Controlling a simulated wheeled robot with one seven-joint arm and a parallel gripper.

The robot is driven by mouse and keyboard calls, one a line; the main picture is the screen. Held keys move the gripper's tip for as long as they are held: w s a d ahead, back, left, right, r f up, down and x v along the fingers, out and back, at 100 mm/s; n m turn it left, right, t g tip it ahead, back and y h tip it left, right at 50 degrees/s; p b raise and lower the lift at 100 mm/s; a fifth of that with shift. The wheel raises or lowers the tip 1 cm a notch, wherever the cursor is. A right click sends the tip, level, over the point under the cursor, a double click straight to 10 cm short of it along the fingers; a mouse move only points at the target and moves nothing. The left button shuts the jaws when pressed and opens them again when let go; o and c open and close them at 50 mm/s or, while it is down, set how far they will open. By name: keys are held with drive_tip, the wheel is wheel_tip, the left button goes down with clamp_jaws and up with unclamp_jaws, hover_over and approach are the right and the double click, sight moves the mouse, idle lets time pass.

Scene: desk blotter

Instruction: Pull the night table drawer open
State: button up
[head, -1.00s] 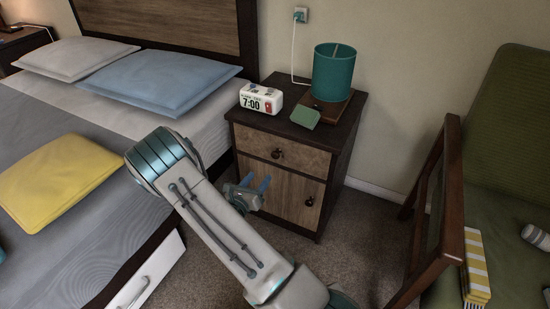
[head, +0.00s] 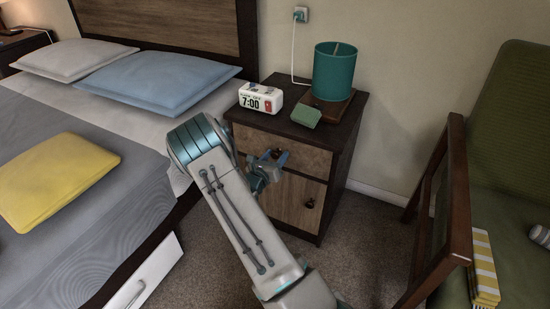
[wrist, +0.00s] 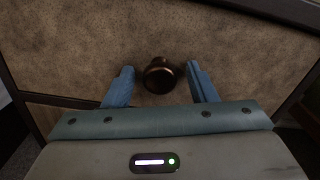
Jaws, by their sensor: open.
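The night table (head: 337,172) stands between the bed and the armchair. Its drawer (head: 310,158) is the upper front panel, shut, and it fills much of the wrist view (wrist: 230,50). The dark round drawer knob (wrist: 159,75) shows in the wrist view between my two blue fingers. My gripper (wrist: 160,86) is open, with one finger on each side of the knob and a gap to both. In the head view my gripper (head: 277,158) is in front of the drawer and hides its knob. Below is a door with its own knob (head: 309,203).
An alarm clock (head: 260,98), a green box (head: 305,116) and a teal lamp (head: 334,72) stand on the night table. The bed (head: 75,220) is at left, with a white drawer (head: 145,280) under it. The armchair (head: 450,195) is at right. Carpet lies between.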

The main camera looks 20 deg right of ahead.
clamp_jaws()
drive_tip(key=p+v, duration=0.6)
drive_tip(key=v, duration=1.9)
drive_tip(key=shift+s+a+p, duration=0.15)
drive_tip(key=shift+s+p, duration=0.15)
drive_tip(key=shift+p, duration=0.05)
drive_tip(key=shift+f, duration=0.1)
unclamp_jaws()
drive_tip(key=shift+a, duration=0.1)
drive_tip(key=p+v, duration=0.2)
drive_tip(key=v, duration=1.1)
drive_tip(key=shift+s+a, duration=0.25)
drive_tip(key=shift+a, duration=0.05)
